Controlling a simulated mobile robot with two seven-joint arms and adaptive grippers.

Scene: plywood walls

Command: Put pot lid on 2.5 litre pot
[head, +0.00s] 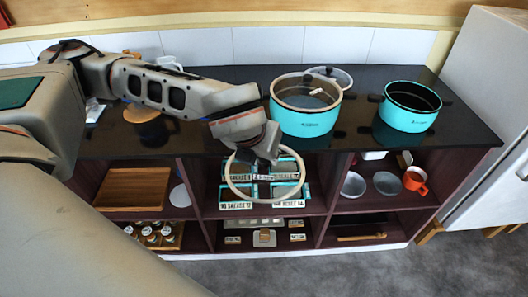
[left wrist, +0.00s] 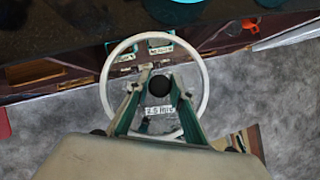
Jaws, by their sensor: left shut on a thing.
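My left gripper (head: 264,158) is shut on a pot lid with a pale rim (head: 232,187), held in front of the counter's edge. In the left wrist view, the fingers (left wrist: 159,88) close around the lid's dark knob (left wrist: 159,86), and a label reading 2.5 litre lies below it. A teal pot (head: 303,122) stands on the counter to the right, with a pale-rimmed glass lid over its top. A second teal pot (head: 408,118) stands further right, open and dark inside. Writing on the pots is too small to read. My right gripper is not in view.
Another glass lid (head: 340,75) lies behind the first pot. The dark counter (head: 235,75) sits above shelves with a wooden tray (head: 133,189), teal-edged boxes (head: 236,206), bowls and an orange mug (head: 414,180). A white cabinet (head: 490,90) stands at the right.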

